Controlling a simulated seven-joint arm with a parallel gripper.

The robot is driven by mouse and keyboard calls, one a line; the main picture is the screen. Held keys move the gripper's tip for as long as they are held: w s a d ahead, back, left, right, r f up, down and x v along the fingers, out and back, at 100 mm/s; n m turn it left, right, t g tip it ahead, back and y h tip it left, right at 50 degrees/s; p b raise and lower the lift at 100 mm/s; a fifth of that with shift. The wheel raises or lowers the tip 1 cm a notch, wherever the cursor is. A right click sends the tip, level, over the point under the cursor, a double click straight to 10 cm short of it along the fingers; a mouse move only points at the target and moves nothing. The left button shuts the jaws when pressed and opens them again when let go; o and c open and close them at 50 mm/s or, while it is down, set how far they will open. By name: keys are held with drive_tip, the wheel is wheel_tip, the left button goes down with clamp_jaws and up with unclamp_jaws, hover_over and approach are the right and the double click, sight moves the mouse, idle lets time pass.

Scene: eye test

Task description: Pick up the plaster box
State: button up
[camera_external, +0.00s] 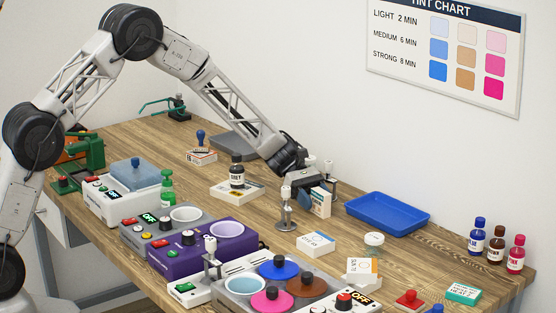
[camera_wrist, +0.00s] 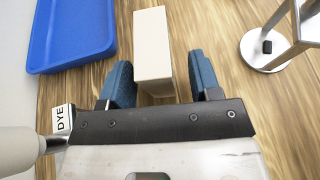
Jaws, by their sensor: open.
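A pale upright box (camera_external: 320,203) stands on the table at my gripper; its small label is not readable, so I cannot confirm it is the plaster box. In the wrist view the box (camera_wrist: 154,45) shows a plain cream top and lies between and ahead of my fingers. My gripper (camera_wrist: 162,80) is open, with one blue finger on each side of the box. The left finger looks close to the box, and a gap shows at the right finger. In the external view my gripper (camera_external: 308,184) is low over the table, and its fingers are partly hidden.
A blue tray (camera_external: 388,213) lies right of the box. A metal stand (camera_external: 286,212) with a round base is close on the left. Other small boxes (camera_external: 316,244) (camera_external: 362,270) and a teal box (camera_external: 463,293) lie nearer the front. Bottles (camera_external: 496,247) stand at the right edge.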

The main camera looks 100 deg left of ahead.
sight(317, 189)
drive_tip(key=shift+w+d, duration=0.1)
drive_tip(key=shift+d, duration=0.05)
idle(0.4)
drive_tip(key=c, duration=1)
drive_tip(key=shift+r, duration=5)
